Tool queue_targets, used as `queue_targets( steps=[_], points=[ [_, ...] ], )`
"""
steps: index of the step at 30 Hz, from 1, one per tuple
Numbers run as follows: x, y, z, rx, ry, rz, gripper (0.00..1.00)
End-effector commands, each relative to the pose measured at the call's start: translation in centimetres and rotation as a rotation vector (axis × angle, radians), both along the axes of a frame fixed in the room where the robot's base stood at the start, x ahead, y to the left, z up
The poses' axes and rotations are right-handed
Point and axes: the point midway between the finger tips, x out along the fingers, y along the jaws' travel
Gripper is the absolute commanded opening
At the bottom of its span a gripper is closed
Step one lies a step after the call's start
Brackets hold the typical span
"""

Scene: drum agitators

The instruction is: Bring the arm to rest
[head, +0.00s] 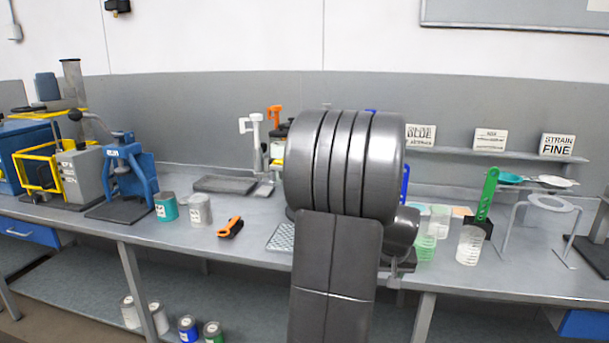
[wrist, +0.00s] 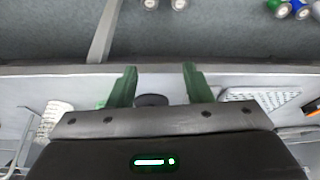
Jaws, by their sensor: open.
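My gripper (wrist: 160,82) is open in the wrist view, with its two green fingers apart. I see nothing held between them. A dark round thing (wrist: 152,100) shows beyond the gap, on or near the bench; I cannot tell what it is. In the head view my dark grey arm stands folded in front of the middle of the bench (head: 190,243). It hides my fingers there and part of the bench behind it. The bench's front edge crosses the wrist view just past the fingertips.
Left of my arm are an orange-handled brush (head: 231,228), a teal can (head: 166,207), a grey can (head: 199,209) and a blue press (head: 124,172). Cans (head: 187,328) stand below.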

Motion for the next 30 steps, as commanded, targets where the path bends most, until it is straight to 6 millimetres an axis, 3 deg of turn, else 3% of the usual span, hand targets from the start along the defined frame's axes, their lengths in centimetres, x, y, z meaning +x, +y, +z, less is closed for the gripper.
queue_targets(
  steps=[6, 12, 26, 30],
  points=[
    [2.0, 3.2, -1.3, -0.003, 0.003, 0.013, 0.45],
    [2.9, 4.9, -2.2, -0.005, 0.002, 0.016, 0.45],
    [3.1, 5.3, -2.5, -0.005, 0.001, 0.016, 0.45],
    [2.4, 5.5, -2.4, -0.005, 0.018, 0.018, 0.45]
  ],
)
